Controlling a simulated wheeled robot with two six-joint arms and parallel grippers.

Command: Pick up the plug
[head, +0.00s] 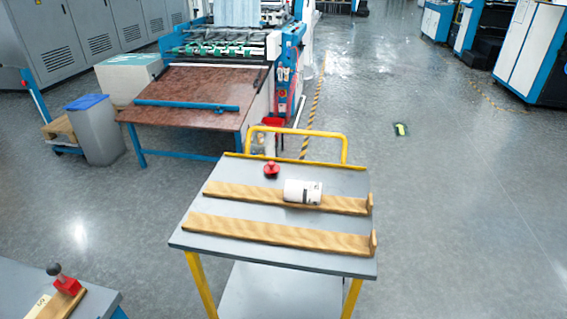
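A small red piece with a round knob on top (271,169), which looks like the plug, stands on the grey top of a yellow-framed cart (320,262), near its back edge. A white roll with dark print (302,192) lies on the rear wooden rail (235,193), to the right of the red piece and a little nearer to me. The red piece and the roll are apart. Neither of my grippers shows in the head view.
A front wooden rail (270,237) crosses the cart. A grey table (20,282) at bottom left bears a red block with a dark knob (62,279) on a wooden strip. A machine with a brown table (190,97) stands behind. Floor right of the cart is clear.

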